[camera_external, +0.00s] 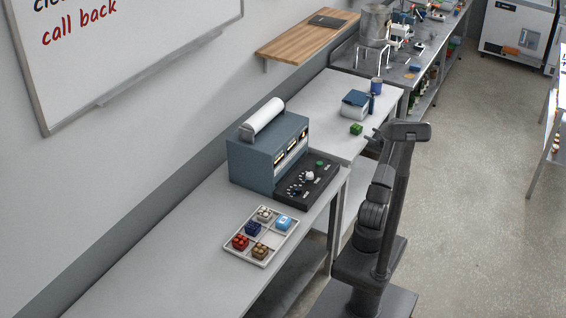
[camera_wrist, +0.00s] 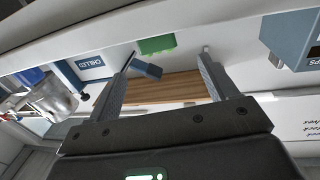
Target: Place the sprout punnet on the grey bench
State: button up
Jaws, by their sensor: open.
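The green sprout punnet (camera_external: 356,129) sits on the pale middle bench (camera_external: 318,108), near its right edge. In the wrist view the punnet (camera_wrist: 157,45) shows between and just beyond my fingertips, apart from both. My gripper (camera_external: 372,136) is open and empty, close to the right of the punnet; the wrist view shows both fingers (camera_wrist: 168,54) spread wide. A light grey bench (camera_external: 165,248) stands nearest the camera, and a darker grey bench (camera_external: 400,72) stands at the back. I cannot tell which is meant.
A wooden shelf (camera_external: 300,40) hangs on the wall.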

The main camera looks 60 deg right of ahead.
aim_at(356, 126)
jog(key=w, duration=0.3)
jog(key=w+d, duration=0.1)
jog(key=w, duration=0.3)
jog(key=w+d, duration=0.1)
jog(key=w, duration=0.3)
jog(key=shift+r, duration=0.1)
jog(key=c, duration=1.1)
jog(key=shift+c, duration=0.2)
jog(key=shift+r, duration=0.45)
jog(key=r, duration=0.3)
jog(key=shift+s+r, duration=0.2)
jog(key=shift+r, duration=0.15)
jog(key=s+r, duration=0.6)
jog(key=s, duration=0.5)
jog(key=shift+s+r, duration=0.2)
jog(key=shift+r, duration=0.05)
